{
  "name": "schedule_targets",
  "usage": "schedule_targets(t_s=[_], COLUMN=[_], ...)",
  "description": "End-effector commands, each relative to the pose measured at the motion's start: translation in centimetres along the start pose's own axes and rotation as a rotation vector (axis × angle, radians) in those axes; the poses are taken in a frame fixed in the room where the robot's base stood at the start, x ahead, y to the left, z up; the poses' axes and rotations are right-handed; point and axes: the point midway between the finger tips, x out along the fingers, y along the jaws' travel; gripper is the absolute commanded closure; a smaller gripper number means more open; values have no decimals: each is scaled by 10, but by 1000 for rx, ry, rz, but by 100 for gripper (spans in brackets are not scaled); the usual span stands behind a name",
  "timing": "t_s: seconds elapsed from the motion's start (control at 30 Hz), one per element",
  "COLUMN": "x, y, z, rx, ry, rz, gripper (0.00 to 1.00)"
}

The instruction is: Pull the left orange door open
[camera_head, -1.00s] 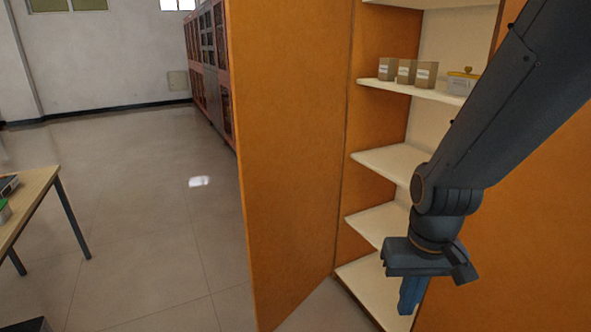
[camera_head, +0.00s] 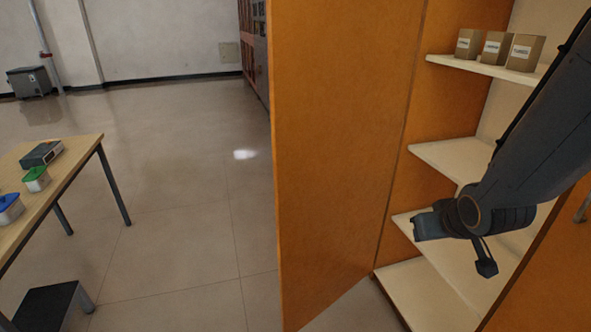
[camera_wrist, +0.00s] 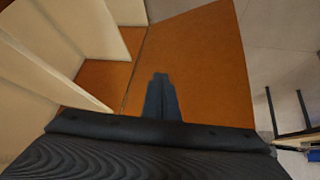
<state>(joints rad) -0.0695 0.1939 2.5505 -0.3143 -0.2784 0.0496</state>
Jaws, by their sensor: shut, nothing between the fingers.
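The left orange door (camera_head: 335,150) stands swung out from the cabinet, its inner face toward me. In the wrist view its orange face (camera_wrist: 205,70) fills the middle beyond the fingers. My gripper (camera_head: 428,226) is in front of the cabinet opening, right of the door, pointing left toward its inner face. In the wrist view my fingers (camera_wrist: 161,85) are together with nothing between them. I cannot tell whether the fingertips touch the door. The door's handle is not visible.
Cream shelves (camera_head: 455,155) fill the open cabinet, with several small boxes (camera_head: 495,48) on an upper one. The right orange door (camera_head: 550,270) is at the right edge. A wooden table (camera_head: 60,185) stands left. The floor between table and door is clear.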

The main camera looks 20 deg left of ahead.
Motion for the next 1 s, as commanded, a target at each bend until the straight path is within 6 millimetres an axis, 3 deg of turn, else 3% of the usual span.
schedule_targets(t_s=[0.07,0.2,0.3,0.5,0.73,1.0], x=[18,25,17,-13,-33,-20], y=[-22,-72,-111,-169,-191,-214], z=[-25,-69,-91,-111,-118,-143], rx=[-64,-153,-193,-214,-206,-207], ry=[138,390,557,797,901,907], rz=[-57,-194,-312,-522,-624,-630], gripper=[100,100,100,100,100,100])
